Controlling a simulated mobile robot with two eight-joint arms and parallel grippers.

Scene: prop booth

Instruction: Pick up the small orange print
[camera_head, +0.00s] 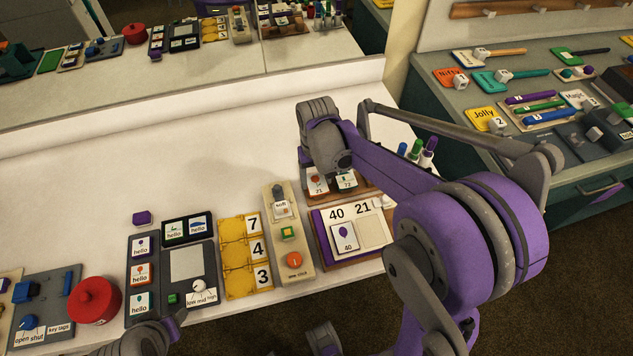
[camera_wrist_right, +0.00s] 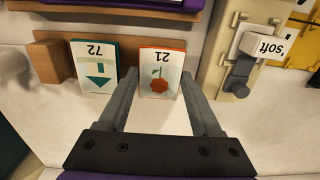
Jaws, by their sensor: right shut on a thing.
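The small orange print (camera_wrist_right: 160,75) is a white card with an orange flower and the number 21. It also shows in the head view (camera_head: 317,183), on a brown wooden rack (camera_head: 362,190). My right gripper (camera_wrist_right: 157,84) has its two fingers on either side of this print and is shut on it. In the head view my right wrist hides the fingers. A green-edged print numbered 72 (camera_wrist_right: 93,66) stands beside it on the rack.
A purple-edged board (camera_head: 322,237) with 40 and 21 lies in front of the rack. A beige device (camera_head: 304,268) and yellow number panel (camera_head: 229,262) are left of it. Several capped markers (camera_head: 427,150) stand right. White table (camera_head: 80,190) is clear at the back left.

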